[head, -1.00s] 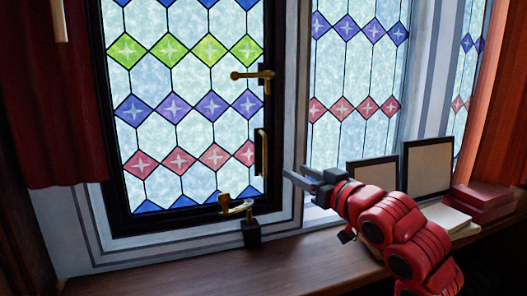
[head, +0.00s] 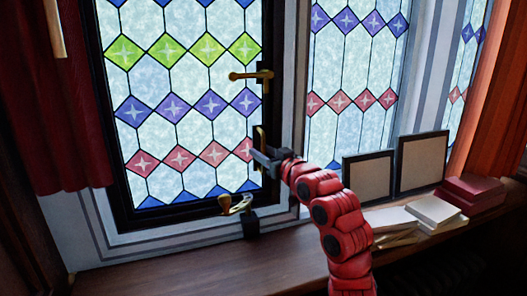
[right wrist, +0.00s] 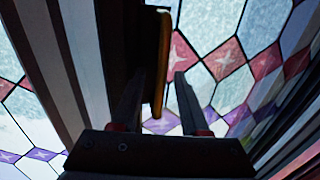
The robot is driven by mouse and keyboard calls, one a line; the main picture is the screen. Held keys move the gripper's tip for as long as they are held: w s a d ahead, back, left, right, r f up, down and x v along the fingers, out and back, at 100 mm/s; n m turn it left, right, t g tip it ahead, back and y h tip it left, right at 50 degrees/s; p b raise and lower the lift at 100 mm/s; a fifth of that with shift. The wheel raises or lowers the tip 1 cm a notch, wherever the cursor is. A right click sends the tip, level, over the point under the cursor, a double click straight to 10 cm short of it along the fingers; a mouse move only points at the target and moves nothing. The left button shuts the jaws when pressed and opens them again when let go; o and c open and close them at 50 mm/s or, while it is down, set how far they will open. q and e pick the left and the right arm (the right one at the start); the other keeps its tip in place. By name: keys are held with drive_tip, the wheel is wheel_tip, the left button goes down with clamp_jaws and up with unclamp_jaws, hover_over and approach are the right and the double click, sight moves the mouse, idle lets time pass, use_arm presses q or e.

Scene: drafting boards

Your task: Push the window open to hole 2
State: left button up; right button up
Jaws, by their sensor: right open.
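The black-framed stained-glass window (head: 120,190) looks shut in its grey surround. A brass lever handle (head: 250,75) sits on its right side, with an upright brass pull (head: 262,137) lower down. A brass stay (head: 235,205) at the bottom meets a black block (head: 250,224) on the sill; its holes are too small to make out. My right gripper (head: 265,157) is open at the brass pull. In the right wrist view the pull (right wrist: 163,58) shows between the spread fingers (right wrist: 158,95); I cannot tell whether they touch it. My left gripper is not in view.
Two dark-framed boards (head: 368,178) lean at the right of the wooden sill (head: 170,262). Pale books (head: 433,209) and red books (head: 475,190) lie beside them. A dark red curtain (head: 60,130) hangs at left. The left part of the sill is clear.

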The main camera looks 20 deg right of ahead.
clamp_jaws()
idle(1.4)
